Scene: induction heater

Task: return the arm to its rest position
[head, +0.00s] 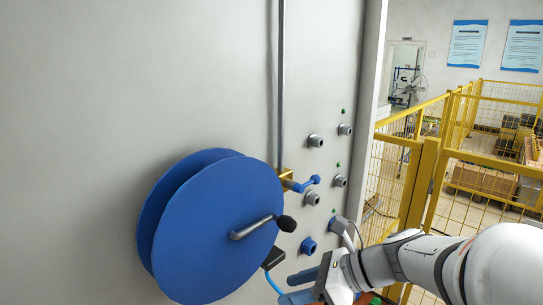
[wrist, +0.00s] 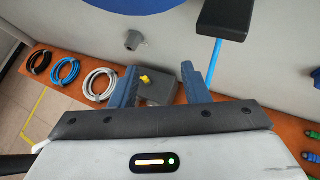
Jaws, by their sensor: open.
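My gripper (head: 300,286) is at the bottom of the head view, low in front of the grey wall and to the right of the big blue reel (head: 215,235). Its two blue fingers stand apart in the wrist view (wrist: 160,72), with nothing held between them. Behind the fingers, a grey block (wrist: 159,90) with a small yellow part (wrist: 145,79) sits on an orange surface; the fingers partly hide the block. My white arm reaches in from the lower right of the head view.
The grey wall (head: 215,70) carries several fittings (head: 315,140), a brass valve with a blue handle (head: 302,184) and a vertical pipe. A black box (wrist: 226,18) with a blue hose hangs near my gripper. Hose coils (wrist: 100,84) lie on the orange shelf (wrist: 255,103). Yellow fencing (head: 425,185) stands right.

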